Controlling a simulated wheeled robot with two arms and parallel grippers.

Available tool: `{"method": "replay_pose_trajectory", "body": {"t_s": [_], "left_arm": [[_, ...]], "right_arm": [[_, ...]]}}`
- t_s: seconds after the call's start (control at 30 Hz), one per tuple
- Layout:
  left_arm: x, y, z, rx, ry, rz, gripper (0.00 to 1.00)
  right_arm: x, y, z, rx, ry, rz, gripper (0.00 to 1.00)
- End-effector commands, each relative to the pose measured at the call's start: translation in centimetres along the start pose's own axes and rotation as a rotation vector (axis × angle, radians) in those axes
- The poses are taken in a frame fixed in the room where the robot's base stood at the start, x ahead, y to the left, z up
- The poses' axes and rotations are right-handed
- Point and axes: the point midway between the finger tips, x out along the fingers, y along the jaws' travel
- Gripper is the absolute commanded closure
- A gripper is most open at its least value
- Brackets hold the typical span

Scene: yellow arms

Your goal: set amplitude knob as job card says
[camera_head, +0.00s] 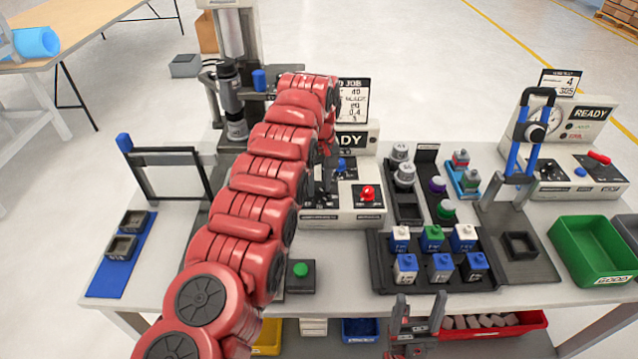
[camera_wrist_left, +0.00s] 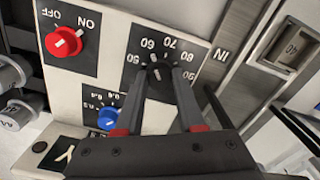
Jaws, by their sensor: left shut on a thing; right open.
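A black dial knob (camera_wrist_left: 159,75) sits on a dark panel with a white scale, with 60, 70 and 80 readable upside down. The fingers of my left gripper (camera_wrist_left: 161,80) are shut on it. Its exact pointer setting is too small to tell. In the head view my left arm hides the knob and most of that gripper. The job card (camera_head: 354,98) stands behind the control box (camera_head: 343,216), partly covered by my arm; a line like 0.4 shows, but the rest is not clearly legible. My right gripper (camera_head: 415,318) is open and empty at the table's front edge.
A blue knob (camera_wrist_left: 108,118) with a small decimal scale and a red ON/OFF switch (camera_wrist_left: 64,42) sit close to the held knob. Several capped blocks fill a black tray (camera_head: 385,287). A green bin (camera_head: 577,274) stands at the right.

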Motion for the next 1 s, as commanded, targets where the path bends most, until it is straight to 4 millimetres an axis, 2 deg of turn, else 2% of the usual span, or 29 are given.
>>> {"method": "replay_pose_trajectory", "body": {"t_s": [0.5,0.53,0.7,1.0], "left_arm": [[-0.18,0.04,-0.16,-0.021,0.005,0.003,1.0],[-0.18,0.04,-0.16,-0.021,0.005,0.003,0.61],[-0.12,0.02,-0.11,-0.02,0.004,0.002,0.32],[-0.15,0.0,-0.06,-0.02,0.002,0.001,0.32]], "right_arm": [[0.05,0.0,0.0,0.0,0.0,0.0,0.36],[0.05,0.0,-0.01,0.0,0.0,0.0,0.36],[0.04,0.0,-0.01,0.0,0.0,0.0,0.36],[0.13,0.01,-0.02,0.0,0.0,0.0,0.36]]}}
